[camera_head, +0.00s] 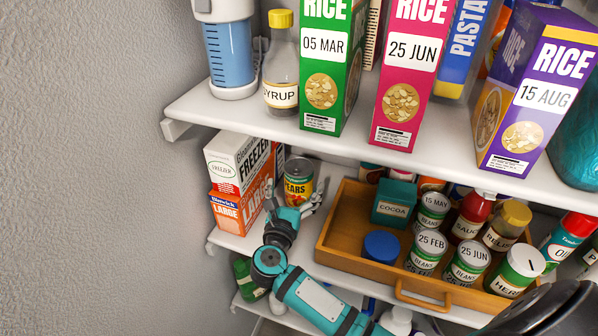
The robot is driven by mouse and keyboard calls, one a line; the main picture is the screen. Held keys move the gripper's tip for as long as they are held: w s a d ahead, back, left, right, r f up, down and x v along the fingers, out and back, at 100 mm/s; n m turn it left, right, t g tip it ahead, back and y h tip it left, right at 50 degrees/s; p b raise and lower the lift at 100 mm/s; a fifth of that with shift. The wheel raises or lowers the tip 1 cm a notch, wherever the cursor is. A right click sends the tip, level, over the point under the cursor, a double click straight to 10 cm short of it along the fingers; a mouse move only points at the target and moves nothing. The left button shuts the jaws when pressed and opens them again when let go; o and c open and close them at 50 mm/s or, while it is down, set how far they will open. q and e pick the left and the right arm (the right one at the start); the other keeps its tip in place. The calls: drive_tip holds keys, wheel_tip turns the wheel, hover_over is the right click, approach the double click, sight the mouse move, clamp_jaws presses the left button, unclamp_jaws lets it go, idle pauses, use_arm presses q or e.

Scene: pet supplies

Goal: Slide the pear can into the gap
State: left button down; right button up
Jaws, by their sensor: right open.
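The pear can (298,176), with a yellow and red PEARS label and metal lid, stands upright on the middle shelf. It is between the stacked freezer boxes (240,160) on its left and the wooden tray (323,243) on its right. A strip of bare shelf shows between the can and the tray. My right gripper (294,197) is open at the front of the can, one finger toward the boxes and one at the can's right. The fingers hide the can's lower part, and I cannot tell whether they touch it. My left gripper is not in view.
The tray holds a cocoa box (394,202), a blue-lidded jar (381,247), bean cans (427,252) and sauce bottles. The upper shelf (250,119), with a syrup bottle (281,70) and rice boxes (412,65), overhangs the can. A wall (90,150) is at left.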

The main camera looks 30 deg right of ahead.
drive_tip(key=p+x, duration=0.1)
drive_tip(key=x, duration=0.4)
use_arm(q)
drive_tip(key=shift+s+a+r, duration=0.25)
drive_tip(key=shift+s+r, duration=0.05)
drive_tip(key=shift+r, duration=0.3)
use_arm(e)
drive_tip(key=shift+c, duration=0.4)
drive_tip(key=shift+a, duration=0.1)
drive_tip(key=c, duration=1.7)
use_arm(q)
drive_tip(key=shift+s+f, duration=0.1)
use_arm(e)
drive_tip(key=shift+a+f, duration=0.1)
